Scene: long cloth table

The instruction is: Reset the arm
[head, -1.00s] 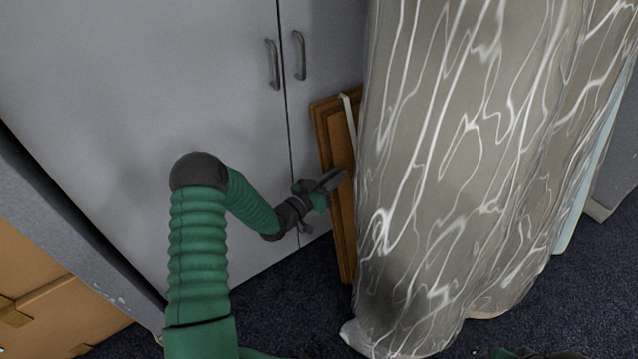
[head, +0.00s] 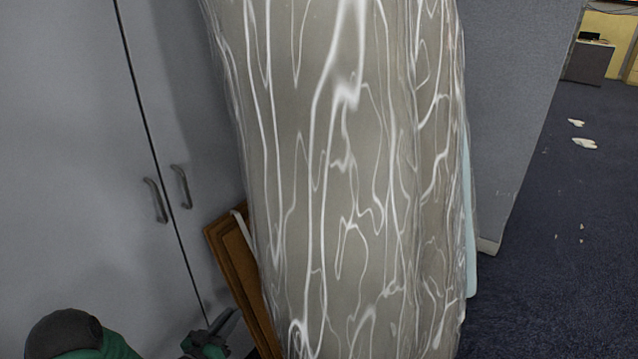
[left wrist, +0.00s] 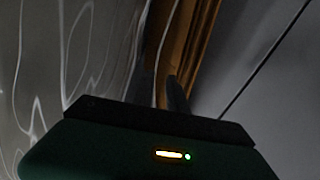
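My left gripper (head: 222,328) shows at the bottom left of the head view, dark, with my green arm mostly cut off by the lower edge. It is in front of the grey cabinet and left of the wrapped tall object. In the left wrist view its two dark fingertips (left wrist: 161,88) stand apart, with nothing seen held between them. My right gripper is not in view.
A tall plastic-wrapped object (head: 340,180) fills the middle. Brown wooden panels (head: 238,268) lean between it and the grey cabinet (head: 70,170). A grey partition (head: 510,100) stands behind right. Dark carpet (head: 560,260) at right is mostly open, with white scraps (head: 584,143).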

